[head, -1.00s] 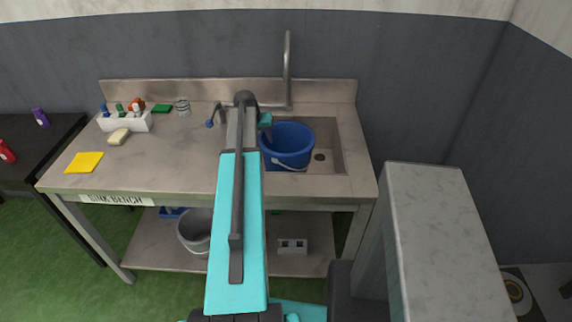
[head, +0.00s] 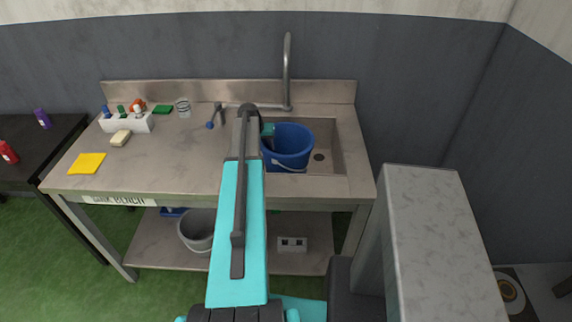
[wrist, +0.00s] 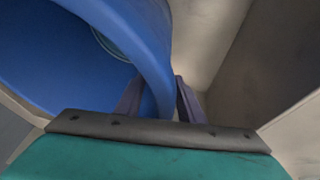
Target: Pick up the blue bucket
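The blue bucket (head: 289,148) stands upright in the sink basin, its pale handle hanging down at the front. My gripper (head: 267,133) is at the left part of the bucket's rim in the head view, and my arm hides some of that side. In the wrist view the bucket (wrist: 75,60) fills the upper left. My gripper's two dark fingers (wrist: 160,100) straddle the bucket's wall, one inside and one outside. The fingers are apart, and I see no clear grip on the wall.
The sink (head: 328,135) surrounds the bucket, with a tall tap (head: 287,75) behind. The bench (head: 160,170) holds a yellow cloth (head: 87,163), a soap bar (head: 121,138) and a white caddy (head: 127,123). A grey bucket (head: 197,230) is on the lower shelf.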

